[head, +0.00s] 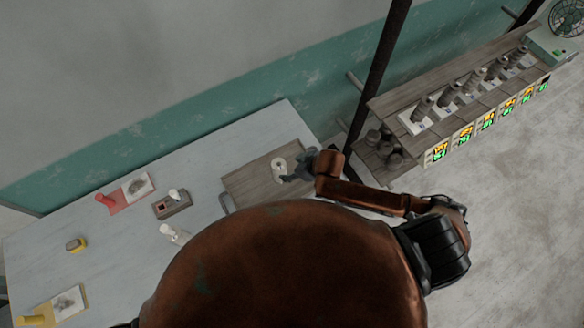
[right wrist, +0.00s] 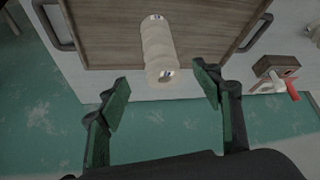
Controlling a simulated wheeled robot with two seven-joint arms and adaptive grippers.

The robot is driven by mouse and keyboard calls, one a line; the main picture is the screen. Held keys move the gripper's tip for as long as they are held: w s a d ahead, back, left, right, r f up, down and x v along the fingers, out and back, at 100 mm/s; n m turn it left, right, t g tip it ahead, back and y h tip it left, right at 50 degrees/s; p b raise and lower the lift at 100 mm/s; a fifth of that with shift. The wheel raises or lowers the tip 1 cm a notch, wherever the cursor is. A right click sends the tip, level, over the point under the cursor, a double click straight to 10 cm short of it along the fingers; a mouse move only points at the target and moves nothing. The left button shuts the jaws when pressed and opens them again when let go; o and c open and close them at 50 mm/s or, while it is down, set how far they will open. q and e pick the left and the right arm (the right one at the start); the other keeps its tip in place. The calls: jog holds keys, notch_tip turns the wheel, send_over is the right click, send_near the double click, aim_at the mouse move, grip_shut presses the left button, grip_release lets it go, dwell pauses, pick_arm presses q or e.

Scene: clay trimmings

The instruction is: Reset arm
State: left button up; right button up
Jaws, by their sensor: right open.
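My right gripper (head: 296,176) is over the right part of a wooden tray on the table in the head view. My left gripper is not in view.
The wooden tray (head: 240,185) has metal handles. A shelf (head: 395,115) with grey bottles and a dark post stand at right.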

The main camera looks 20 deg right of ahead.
dwell(0.4)
jog(key=s+d+m+g+h, duration=0.2)
jog(key=s+d+m+h, duration=0.4)
jog(key=s+d, duration=1.35)
notch_tip(320, 180, down, 36)
jog(key=a+g+y+b, duration=0.1)
jog(key=a+y+b, duration=0.1)
jog(key=b, duration=0.7)
jog(key=s+f+b, duration=0.3)
jog(key=s+f, duration=0.7)
jog(key=f, duration=0.3)
jog(key=s+f+g+b, duration=0.1)
jog(key=s+f+b, duration=0.3)
jog(key=s+f, duration=0.6)
notch_tip(320, 180, down, 4)
jog(key=shift+s+f+n+g, duration=0.1)
jog(key=shift+s+n+g, duration=0.1)
jog(key=shift+n+g, duration=0.15)
